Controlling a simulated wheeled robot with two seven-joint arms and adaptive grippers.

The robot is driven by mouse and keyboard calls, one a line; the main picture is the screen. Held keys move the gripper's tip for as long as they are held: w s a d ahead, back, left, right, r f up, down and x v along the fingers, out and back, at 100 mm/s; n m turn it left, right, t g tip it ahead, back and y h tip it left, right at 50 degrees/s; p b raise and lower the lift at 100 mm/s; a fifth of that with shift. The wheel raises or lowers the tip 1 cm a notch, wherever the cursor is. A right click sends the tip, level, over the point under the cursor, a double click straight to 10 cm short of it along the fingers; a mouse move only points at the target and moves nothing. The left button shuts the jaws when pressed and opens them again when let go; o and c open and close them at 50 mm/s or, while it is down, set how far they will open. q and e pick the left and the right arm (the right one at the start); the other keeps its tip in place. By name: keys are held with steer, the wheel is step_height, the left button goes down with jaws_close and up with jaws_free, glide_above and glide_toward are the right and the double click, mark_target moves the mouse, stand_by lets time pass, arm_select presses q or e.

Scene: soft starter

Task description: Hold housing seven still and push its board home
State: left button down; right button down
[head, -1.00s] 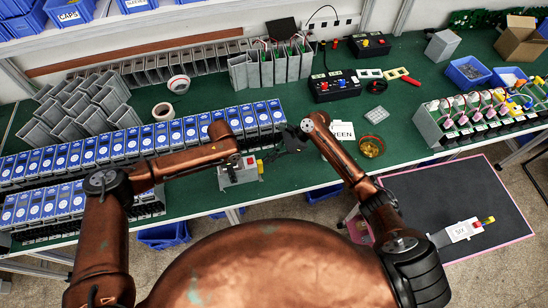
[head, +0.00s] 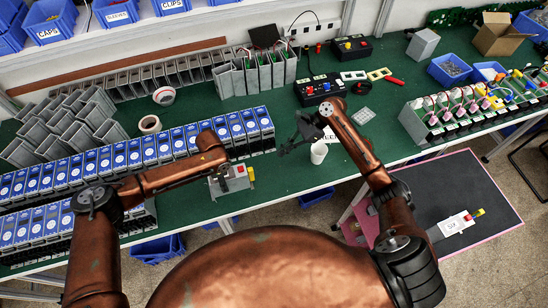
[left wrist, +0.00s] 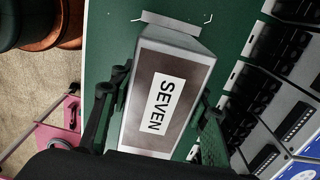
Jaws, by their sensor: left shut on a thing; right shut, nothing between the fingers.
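Housing seven (head: 226,187) is a grey box near the front edge of the green table, with red and yellow parts at its right end. In the left wrist view it (left wrist: 184,68) carries a white SEVEN label. My left gripper (left wrist: 163,88) is shut on it, with one finger along each side. In the head view my left arm partly covers the housing. I cannot make out the board itself or how far in it sits. My right gripper (head: 287,149) is shut and empty, above the table to the right of the housing and apart from it.
Rows of blue-fronted units (head: 107,160) stand close to the left of housing seven. A small white cylinder (head: 318,152) shows beside my right gripper. Housing six (head: 455,223) lies on the dark mat (head: 490,190).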

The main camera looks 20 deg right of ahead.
steer(key=shift+d+r, duration=0.45)
steer(key=shift+d, duration=0.05)
arm_select(q)
steer(key=c, duration=1)
jaws_free()
